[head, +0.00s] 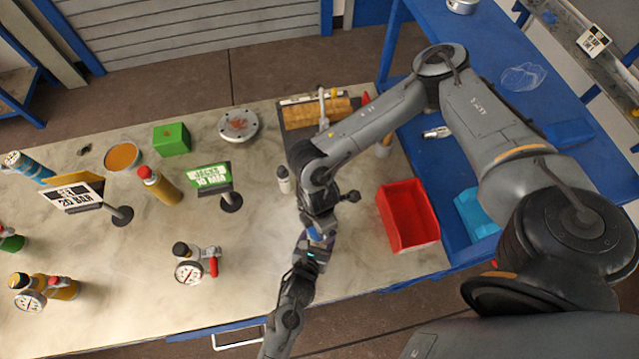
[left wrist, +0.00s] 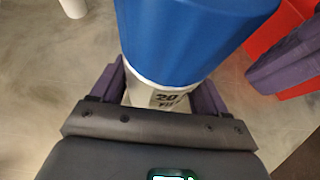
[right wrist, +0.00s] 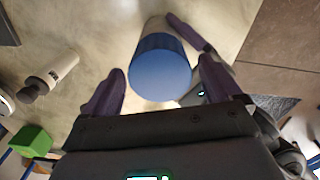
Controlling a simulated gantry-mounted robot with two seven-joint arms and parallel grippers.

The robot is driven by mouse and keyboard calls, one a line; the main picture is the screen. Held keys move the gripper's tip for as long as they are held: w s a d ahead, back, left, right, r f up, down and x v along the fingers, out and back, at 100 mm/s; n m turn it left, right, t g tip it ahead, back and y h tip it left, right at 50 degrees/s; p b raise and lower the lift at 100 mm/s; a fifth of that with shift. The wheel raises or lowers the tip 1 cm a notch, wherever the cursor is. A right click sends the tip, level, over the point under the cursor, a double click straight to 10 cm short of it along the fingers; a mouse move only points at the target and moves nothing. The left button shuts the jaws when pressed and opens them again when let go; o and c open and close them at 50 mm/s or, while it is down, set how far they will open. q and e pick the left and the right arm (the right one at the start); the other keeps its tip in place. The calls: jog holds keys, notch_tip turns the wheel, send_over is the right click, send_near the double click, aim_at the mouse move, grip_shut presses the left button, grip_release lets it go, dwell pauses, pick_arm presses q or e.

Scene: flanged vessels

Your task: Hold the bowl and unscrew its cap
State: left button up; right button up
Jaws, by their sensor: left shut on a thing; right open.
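The bowl appears as a pale, labelled cylinder (left wrist: 160,96) with a wide blue cap (left wrist: 190,35) in the left wrist view. My left gripper (left wrist: 165,95) is shut on its pale body, one purple finger on each side. In the right wrist view the blue cap (right wrist: 160,70) faces the camera, with the pale body behind it. My right gripper (right wrist: 160,88) is open, its fingers on either side of the cap with visible gaps. In the head view only a bit of blue (head: 315,236) shows between the two grippers; my arms hide the rest.
A red bin (head: 408,240) stands right of the grippers. A white bottle (head: 283,182) stands to their left, and a gauge valve with a red handle (head: 190,270) further left. A green block (head: 171,139) and a grey flange (head: 238,126) lie further back. The table's front edge is near.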

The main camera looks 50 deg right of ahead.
dwell(0.3)
jog(key=m, duration=0.4)
jog(key=shift+s+m, duration=0.1)
jog(key=shift+m, duration=0.2)
jog(key=m, duration=0.4)
jog(key=shift+m, duration=0.3)
jog(key=m, duration=0.4)
jog(key=shift+w+a+m, duration=0.1)
jog(key=shift+w+m, duration=0.2)
jog(key=shift+m, duration=0.1)
jog(key=m, duration=0.3)
jog(key=shift+s, duration=0.15)
jog(key=shift+c, duration=0.4)
